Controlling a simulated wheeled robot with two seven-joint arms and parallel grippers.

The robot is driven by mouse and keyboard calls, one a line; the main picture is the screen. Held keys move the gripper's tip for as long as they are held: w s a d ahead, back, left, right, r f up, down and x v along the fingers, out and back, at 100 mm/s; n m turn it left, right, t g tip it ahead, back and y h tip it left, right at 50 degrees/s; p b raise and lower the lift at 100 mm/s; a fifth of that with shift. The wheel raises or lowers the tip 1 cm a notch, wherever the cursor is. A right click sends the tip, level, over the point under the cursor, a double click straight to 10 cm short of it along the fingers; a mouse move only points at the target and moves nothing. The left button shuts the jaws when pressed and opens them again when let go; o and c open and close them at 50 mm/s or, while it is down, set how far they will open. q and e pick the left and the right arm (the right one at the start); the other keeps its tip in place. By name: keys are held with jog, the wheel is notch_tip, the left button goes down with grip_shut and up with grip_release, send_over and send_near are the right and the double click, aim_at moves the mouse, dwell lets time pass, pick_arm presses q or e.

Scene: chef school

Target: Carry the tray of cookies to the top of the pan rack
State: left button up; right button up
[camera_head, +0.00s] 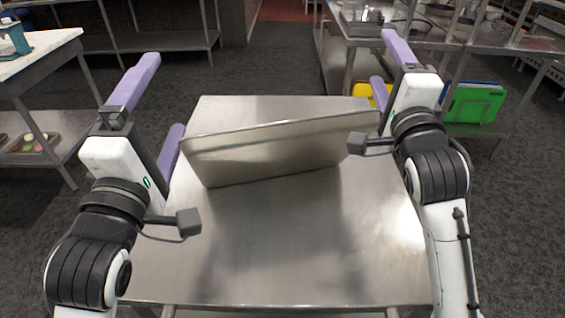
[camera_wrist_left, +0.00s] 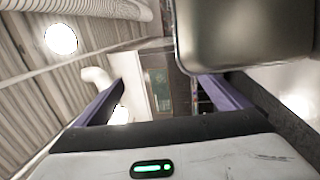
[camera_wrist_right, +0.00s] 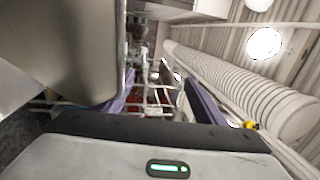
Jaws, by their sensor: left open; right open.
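A metal tray (camera_head: 280,150) stands tilted up on a bare steel top (camera_head: 290,250), its broad plain face toward me. No cookies show on it. My left gripper (camera_head: 152,112) is open beside the tray's left end, with its inner finger close to the edge. In the left wrist view the tray (camera_wrist_left: 245,35) lies outside the fingers. My right gripper (camera_head: 391,70) is open by the tray's right end. In the right wrist view the tray (camera_wrist_right: 75,50) is beside the left finger. Contact cannot be told. I cannot tell whether the steel top is the pan rack.
A small tray of coloured cookies (camera_head: 32,143) lies on a lower shelf of the left table (camera_head: 50,52). Steel shelving (camera_head: 165,42) stands at the back. A steel counter (camera_head: 350,30) and a green rack item (camera_head: 473,103) are at the right. The front of the steel top is clear.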

jog(key=shift+o, duration=0.4)
jog(key=o, duration=0.7)
jog(key=s, duration=0.5)
jog(key=s+f, duration=0.1)
jog(key=s, duration=0.1)
jog(key=shift+s+d+f, duration=0.1)
jog(key=shift+s, duration=0.15)
